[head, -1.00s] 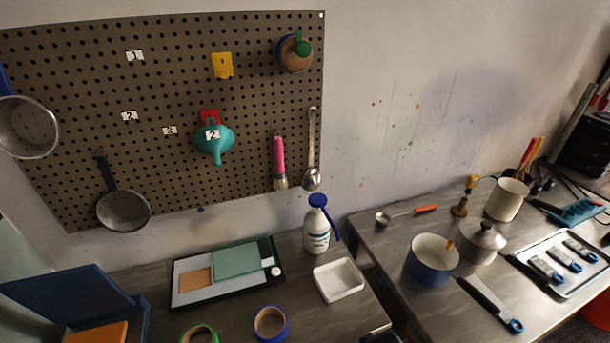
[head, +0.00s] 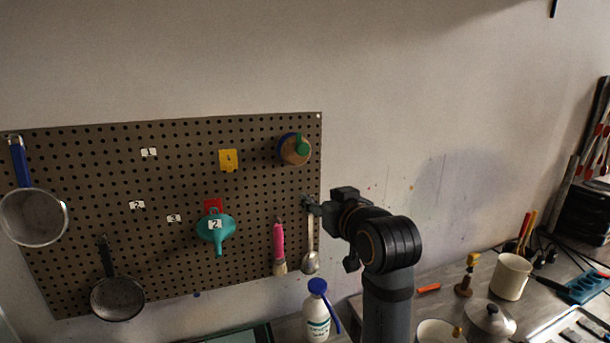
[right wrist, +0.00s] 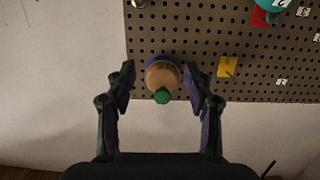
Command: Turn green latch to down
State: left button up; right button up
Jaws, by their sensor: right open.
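The green latch (head: 302,147) sits on a round tan disc (head: 290,155) with a blue edge, at the upper right of the pegboard. It points upward in the head view. In the right wrist view, which looks upside down against the head view, the latch (right wrist: 162,97) shows at the lower edge of the disc (right wrist: 160,76). My right gripper (head: 309,205) is in front of the board's right edge, below the latch in the head view. In the right wrist view its open fingers (right wrist: 160,68) frame the disc on both sides, with nothing held. My left gripper is out of view.
The pegboard (head: 70,160) carries a yellow hook (head: 228,160), a teal funnel (head: 215,229), a pink-handled brush (head: 278,245), a ladle (head: 310,262) and pans. A spray bottle (head: 317,312) stands below. Pots are on the right table. The wall above is bare.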

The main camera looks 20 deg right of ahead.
jog(key=t, duration=0.2)
send_near(304, 148)
jog(key=w+p, duration=0.5)
jog(key=w, duration=0.3)
jog(key=shift+w+a+r, duration=0.1)
jog(key=shift+w+r, duration=0.05)
jog(key=shift+w, duration=0.4)
grip_shut()
